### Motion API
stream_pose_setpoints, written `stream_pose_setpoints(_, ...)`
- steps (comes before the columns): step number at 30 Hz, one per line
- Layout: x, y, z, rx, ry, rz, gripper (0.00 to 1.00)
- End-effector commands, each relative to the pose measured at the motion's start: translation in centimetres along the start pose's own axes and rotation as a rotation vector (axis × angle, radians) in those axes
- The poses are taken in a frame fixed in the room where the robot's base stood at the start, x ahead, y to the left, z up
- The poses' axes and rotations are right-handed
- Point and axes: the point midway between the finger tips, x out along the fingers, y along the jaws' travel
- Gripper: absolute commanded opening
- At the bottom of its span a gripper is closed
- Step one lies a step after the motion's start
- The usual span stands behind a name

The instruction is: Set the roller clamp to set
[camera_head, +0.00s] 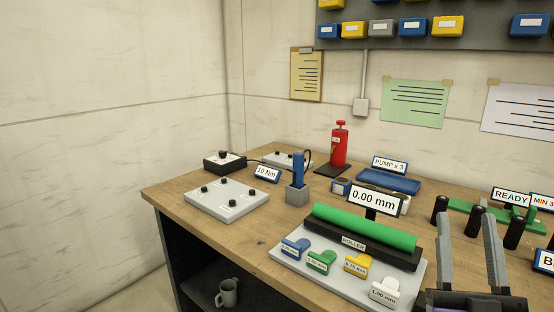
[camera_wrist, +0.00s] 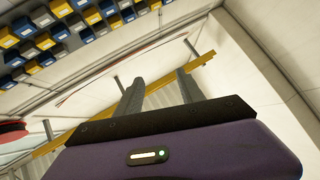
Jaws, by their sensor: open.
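The roller unit has a green roller (camera_head: 362,226) on a black base (camera_head: 375,253) labelled "ROLLER", standing on a light grey plate (camera_head: 330,283) at the front of the bench. A display (camera_head: 373,198) behind it reads "0.00 mm". No clamp lever or "set" mark can be made out; my gripper may hide part of the unit's right side. My gripper (camera_head: 467,215) points up at the lower right, in front of the bench in the picture, with its two fingers apart and nothing between them. It also shows in the wrist view (camera_wrist: 160,82), aimed at wall and ceiling.
Blue (camera_head: 295,247), green (camera_head: 321,261), yellow (camera_head: 357,264) and white (camera_head: 384,292) tabbed pieces lie before the roller. A blue tool (camera_head: 298,170) stands in a grey holder, left. A red bottle (camera_head: 339,147) stands behind. Black-handled tools (camera_head: 475,222) crowd the right.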

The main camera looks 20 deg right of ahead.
Motion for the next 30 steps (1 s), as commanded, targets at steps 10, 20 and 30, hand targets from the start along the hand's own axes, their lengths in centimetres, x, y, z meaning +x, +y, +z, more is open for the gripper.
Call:
stream_pose_setpoints(10, -15.1, -5.9, 3.4, 0.271, -0.455, -0.131, 0.45)
stream_pose_setpoints(20, -29.8, -7.1, 1.6, 0.354, -0.832, -0.391, 0.45)
stream_pose_setpoints(30, -38.8, -5.4, -1.6, 0.325, -1.016, -0.687, 0.45)
